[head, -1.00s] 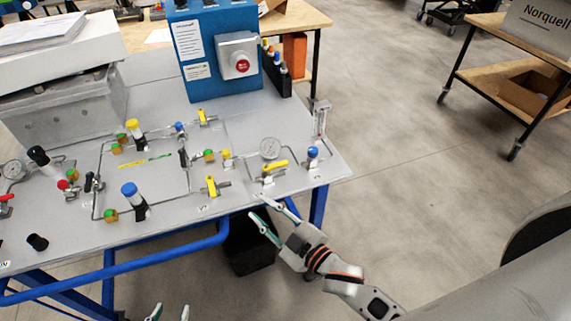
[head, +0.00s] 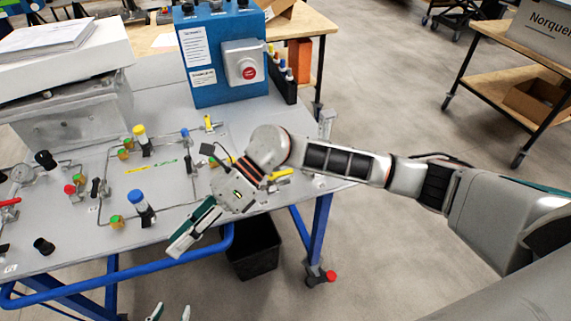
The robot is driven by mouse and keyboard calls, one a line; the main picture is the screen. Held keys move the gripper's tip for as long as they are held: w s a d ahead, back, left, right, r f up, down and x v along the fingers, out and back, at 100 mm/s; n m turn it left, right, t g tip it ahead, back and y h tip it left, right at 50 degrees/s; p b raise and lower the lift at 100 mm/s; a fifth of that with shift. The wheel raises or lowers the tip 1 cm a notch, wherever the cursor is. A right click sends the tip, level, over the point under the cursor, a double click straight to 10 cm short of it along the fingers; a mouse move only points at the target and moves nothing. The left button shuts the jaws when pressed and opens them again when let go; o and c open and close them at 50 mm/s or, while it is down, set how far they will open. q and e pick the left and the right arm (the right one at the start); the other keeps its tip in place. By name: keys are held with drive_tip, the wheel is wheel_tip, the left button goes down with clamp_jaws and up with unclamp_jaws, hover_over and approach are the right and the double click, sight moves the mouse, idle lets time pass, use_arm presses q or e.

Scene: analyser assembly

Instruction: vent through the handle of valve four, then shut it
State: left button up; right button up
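The panel (head: 60,235) carries several valves; their number labels are too small to read, so I cannot tell which is valve four. One yellow handle (head: 208,123) shows at the back. Another yellow handle (head: 281,175) is partly covered by my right arm. The front middle yellow-handled valve is hidden behind my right gripper. My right gripper (head: 181,246) is over the panel's front edge, its fingers pointing down and left; the finger gap is not clear. My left gripper (head: 170,312) shows only its fingertips, apart and empty, at the bottom edge below the panel.
A blue box (head: 208,70) with a red button (head: 249,72) stands at the back. Blue-capped (head: 136,197) and yellow-capped (head: 139,130) upright parts rise from the panel. A red handle (head: 10,202) is at the left. A black bin (head: 255,250) stands below.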

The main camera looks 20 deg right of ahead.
drive_tip(key=w+d+f+n+t+h, duration=0.1)
drive_tip(key=w+d+f+n+h, duration=0.15)
drive_tip(key=w+d+h, duration=0.35)
wheel_tip(320, 180, up, 4)
drive_tip(key=t+h, duration=0.4)
drive_tip(key=h, duration=0.2)
hover_over(286, 172)
drive_tip(key=shift+a+n+p, duration=0.2)
drive_tip(key=shift+n+p, duration=0.15)
drive_tip(key=shift+d, duration=0.2)
wheel_tip(286, 172, down, 8)
drive_tip(key=shift+r+p, duration=0.25)
drive_tip(key=shift+p, duration=0.15)
drive_tip(key=shift+c, duration=0.4)
clamp_jaws()
